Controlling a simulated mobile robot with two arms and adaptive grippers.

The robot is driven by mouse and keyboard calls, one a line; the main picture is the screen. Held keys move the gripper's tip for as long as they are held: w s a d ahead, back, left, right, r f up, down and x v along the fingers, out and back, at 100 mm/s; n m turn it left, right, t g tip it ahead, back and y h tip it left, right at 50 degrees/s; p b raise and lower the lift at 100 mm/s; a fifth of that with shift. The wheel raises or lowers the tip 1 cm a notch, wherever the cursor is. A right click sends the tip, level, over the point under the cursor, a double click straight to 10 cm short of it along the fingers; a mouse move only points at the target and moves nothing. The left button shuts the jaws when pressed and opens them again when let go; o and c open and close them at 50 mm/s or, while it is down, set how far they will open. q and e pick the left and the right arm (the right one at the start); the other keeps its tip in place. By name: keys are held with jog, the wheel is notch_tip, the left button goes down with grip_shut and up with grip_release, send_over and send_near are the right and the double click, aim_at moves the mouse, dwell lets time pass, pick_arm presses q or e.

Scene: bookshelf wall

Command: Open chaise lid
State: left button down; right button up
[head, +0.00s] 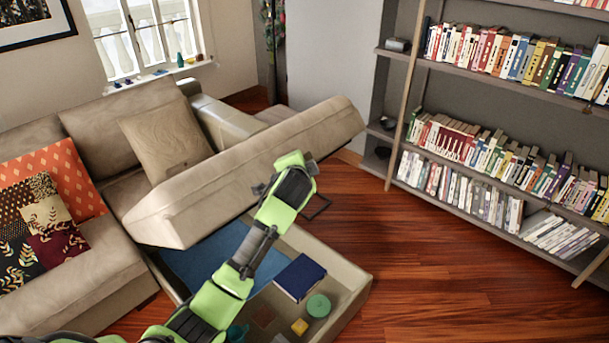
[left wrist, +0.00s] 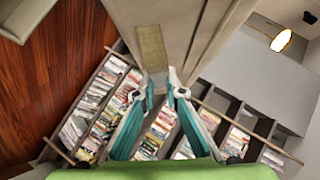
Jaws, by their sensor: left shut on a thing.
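The beige chaise lid (head: 250,165) is raised and tilted over the chaise base, with its underside hidden in the head view. The open storage box (head: 352,290) shows below it. My left arm reaches across the box, and its hand is at the lid's front edge. In the left wrist view, the teal fingers of my left gripper (left wrist: 161,80) come together at the end of the lid (left wrist: 185,25), next to a tan strip (left wrist: 151,48). The gripper is shut on the lid's edge; the exact contact is hard to see. My right gripper is in neither view.
Inside the box are a dark blue book (head: 299,278), a green round thing (head: 318,305) and a yellow block (head: 299,326). The beige sofa (head: 85,270) with cushions is at the left. A bookshelf (head: 405,100) lines the right. The wooden floor (head: 430,265) between is clear.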

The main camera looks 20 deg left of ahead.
pick_arm(q)
jog(key=shift+w+a+r+p, duration=0.15)
jog(key=shift+a+r+p, duration=0.15)
jog(key=shift+a+r, duration=0.3)
jog(key=shift+d, duration=0.15)
jog(key=c, duration=2.1)
grip_release()
jog(key=shift+r, duration=0.1)
